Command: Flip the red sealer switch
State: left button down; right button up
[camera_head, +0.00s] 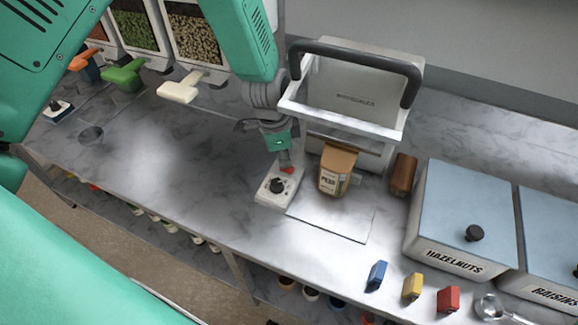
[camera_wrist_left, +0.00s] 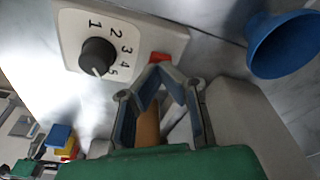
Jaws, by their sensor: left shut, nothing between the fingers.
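The red switch (camera_wrist_left: 160,58) sits on the edge of a white control box with a black dial numbered 1 to 5 (camera_wrist_left: 97,57). In the head view the control box (camera_head: 270,197) stands on the counter left of the sealer (camera_head: 352,92), and a bit of the red switch (camera_head: 289,169) shows. My left gripper (camera_head: 286,160) reaches down over it. In the wrist view the fingertips of my left gripper (camera_wrist_left: 160,72) are together right at the red switch; whether they touch it I cannot tell. My right gripper is not in view.
A brown pouch (camera_head: 337,170) stands in front of the sealer, with a brown block (camera_head: 403,175) beside it. The hazelnuts bin (camera_head: 462,215) is at the right. Blue, yellow and red clips (camera_head: 412,287) line the front edge.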

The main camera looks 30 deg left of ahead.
pick_arm(q)
jog(key=shift+d+f, duration=0.1)
jog(key=shift+f, duration=0.05)
jog(key=shift+a+f, duration=0.15)
jog(key=shift+a, duration=0.1)
jog(key=shift+a+r, duration=0.1)
jog(key=shift+r, duration=0.1)
jog(key=shift+r+p, duration=0.3)
jog(key=shift+d+r+p, duration=0.15)
jog(key=shift+r+p, duration=0.55)
jog(key=shift+r, duration=0.35)
jog(key=shift+d+r+p, duration=0.1)
jog(key=shift+r+p, duration=0.6)
jog(key=shift+r, duration=0.55)
jog(key=shift+a+r, duration=0.2)
jog(key=shift+r, duration=0.5)
jog(key=shift+s+d, duration=0.1)
